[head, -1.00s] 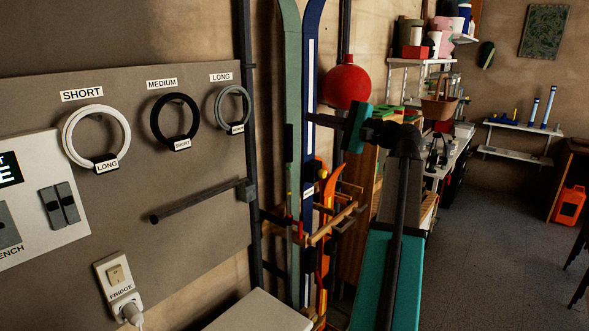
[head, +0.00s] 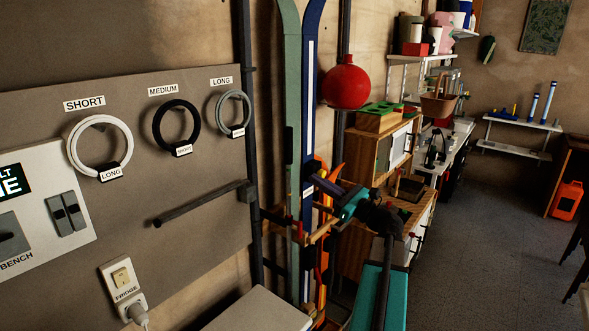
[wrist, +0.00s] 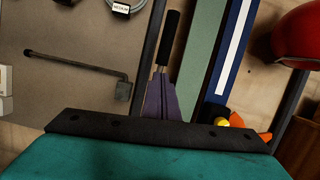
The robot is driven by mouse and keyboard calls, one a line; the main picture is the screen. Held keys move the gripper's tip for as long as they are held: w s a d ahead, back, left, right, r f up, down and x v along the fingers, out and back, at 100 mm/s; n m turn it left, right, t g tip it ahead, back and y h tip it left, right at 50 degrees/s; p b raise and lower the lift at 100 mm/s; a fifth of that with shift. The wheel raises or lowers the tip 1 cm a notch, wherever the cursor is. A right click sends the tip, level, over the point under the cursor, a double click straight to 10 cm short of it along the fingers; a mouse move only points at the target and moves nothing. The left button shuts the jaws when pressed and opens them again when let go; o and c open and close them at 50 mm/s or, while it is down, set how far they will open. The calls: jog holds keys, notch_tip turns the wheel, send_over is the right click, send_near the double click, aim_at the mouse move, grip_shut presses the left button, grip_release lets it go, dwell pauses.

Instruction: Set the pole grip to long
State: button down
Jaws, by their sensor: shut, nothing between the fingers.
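No part is marked as the pole grip. A dark bar (head: 200,203) sticks out from a bracket beside a dark upright post (head: 245,120); the bar also shows in the wrist view (wrist: 75,66). Above it hang three ring-shaped coils: white (head: 72,150) under SHORT with a LONG tag, black (head: 157,125) under MEDIUM with a SHORT tag, grey (head: 220,113) under LONG with a tag. My gripper (head: 313,181) is shut and empty, in front of the skis and right of the bar. Its purple fingers with dark tips (wrist: 171,38) show in the wrist view.
Green and blue skis (head: 311,100) stand right of the post. A red ball (head: 346,87) hangs beside them. A wooden cabinet (head: 379,155) is behind my arm. A switch panel (head: 80,235) and plug socket (head: 123,283) are on the left board.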

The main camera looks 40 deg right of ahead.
aim_at(288, 146)
jog(key=shift+m+h, duration=0.3)
jog(key=shift+m, duration=0.4)
notch_tip(288, 146, down, 6)
jog(key=shift+r+p, duration=0.2)
jog(key=shift+p, duration=0.4)
jog(key=shift+w, duration=0.15)
jog(key=w+a+r+p, duration=0.1)
jog(key=w+r+p, duration=0.5)
jog(key=w, duration=0.3)
jog(key=shift+w+a+r, duration=0.2)
jog(key=shift+r, duration=0.05)
jog(key=shift+r, duration=0.7)
